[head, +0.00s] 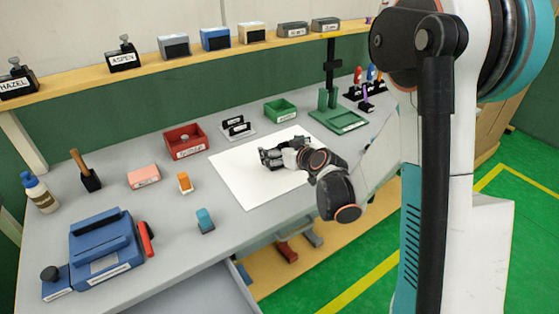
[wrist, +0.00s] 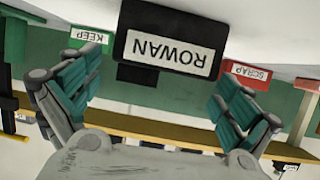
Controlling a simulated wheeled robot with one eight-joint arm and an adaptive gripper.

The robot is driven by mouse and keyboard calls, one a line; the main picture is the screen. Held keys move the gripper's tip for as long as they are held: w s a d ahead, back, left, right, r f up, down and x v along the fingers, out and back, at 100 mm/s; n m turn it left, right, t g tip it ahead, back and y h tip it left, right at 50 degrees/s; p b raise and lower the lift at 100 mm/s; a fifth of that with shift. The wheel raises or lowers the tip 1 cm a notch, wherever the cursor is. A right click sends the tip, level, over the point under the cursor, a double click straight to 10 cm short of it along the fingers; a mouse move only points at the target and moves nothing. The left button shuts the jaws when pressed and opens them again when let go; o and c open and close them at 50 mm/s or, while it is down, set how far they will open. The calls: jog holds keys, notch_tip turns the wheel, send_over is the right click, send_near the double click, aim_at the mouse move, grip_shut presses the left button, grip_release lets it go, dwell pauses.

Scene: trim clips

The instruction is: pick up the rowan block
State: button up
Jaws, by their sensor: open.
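The rowan block is a black block (wrist: 200,32) with a white label reading ROWAN, upside down in the wrist view. It sits at the top middle of that view, ahead of my gripper (wrist: 158,72). The two teal-padded fingers are spread wide on either side below it, and no finger contact shows. In the head view my gripper (head: 270,157) is low over the white sheet (head: 250,190) on the bench. There I cannot make out the rowan block apart from the dark gripper.
Black blocks labelled HAZEL (head: 17,82) and ASPEN (head: 123,56) stand on the shelf. A red tray (head: 185,140), a small rack (head: 237,127), a green tray (head: 280,110) and a green stand (head: 338,120) lie behind the sheet. A blue machine (head: 100,250) occupies the front left.

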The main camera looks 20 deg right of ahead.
jog(key=shift+w+a+f, duration=0.1)
jog(key=shift+w+f, duration=0.05)
jog(key=shift+w, duration=0.2)
jog(key=shift+s, duration=0.1)
jog(key=c, duration=1.2)
jog(key=shift+c, duration=0.2)
